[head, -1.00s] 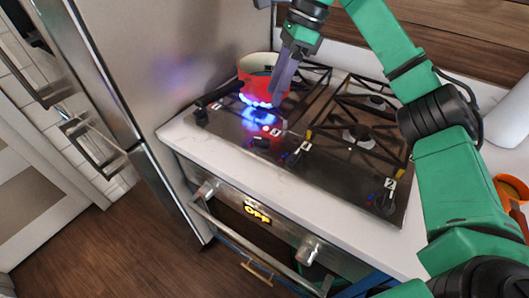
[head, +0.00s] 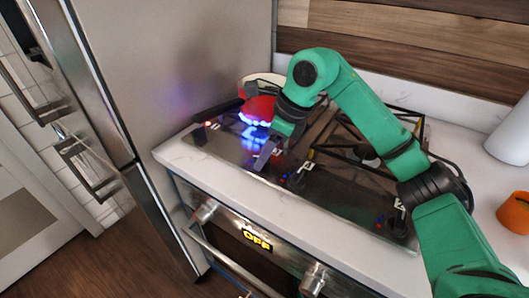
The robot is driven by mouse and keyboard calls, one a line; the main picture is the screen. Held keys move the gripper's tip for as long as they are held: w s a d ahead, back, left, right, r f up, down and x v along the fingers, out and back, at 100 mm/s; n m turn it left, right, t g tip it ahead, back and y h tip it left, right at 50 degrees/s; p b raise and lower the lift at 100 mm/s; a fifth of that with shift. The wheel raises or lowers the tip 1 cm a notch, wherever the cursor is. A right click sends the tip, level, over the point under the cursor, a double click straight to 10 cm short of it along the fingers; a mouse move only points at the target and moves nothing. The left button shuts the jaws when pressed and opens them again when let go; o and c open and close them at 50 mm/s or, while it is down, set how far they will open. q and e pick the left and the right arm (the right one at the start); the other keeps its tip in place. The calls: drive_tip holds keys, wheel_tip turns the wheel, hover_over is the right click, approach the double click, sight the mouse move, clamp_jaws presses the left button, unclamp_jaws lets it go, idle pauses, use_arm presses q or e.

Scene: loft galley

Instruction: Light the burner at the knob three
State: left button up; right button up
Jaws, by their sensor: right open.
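A dark gas cooktop (head: 330,198) has a row of black knobs with small white labels along its front edge; I cannot read the numbers surely. A red pot (head: 259,108) stands on the back-left burner, with a ring of blue flame (head: 254,122) showing under it. One knob (head: 296,181) is just right of my right gripper, and another knob (head: 397,228) is at the far right. My right gripper (head: 264,158) is open and points down at the front-left knob area. It partly hides the knob there, and I cannot tell whether it touches it. My left gripper is out of view.
A steel fridge (head: 180,70) stands close on the left. A white counter edge (head: 215,180) runs in front of the cooktop. An orange object (head: 515,212) and a white cylinder (head: 508,135) are at the right.

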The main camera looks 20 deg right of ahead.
clamp_jaws()
drive_tip(key=m+t+h, duration=0.1)
drive_tip(key=m, duration=0.3)
drive_tip(key=shift+s+a+m, duration=0.1)
drive_tip(key=shift+m, duration=0.2)
unclamp_jaws()
drive_tip(key=shift+r, duration=0.1)
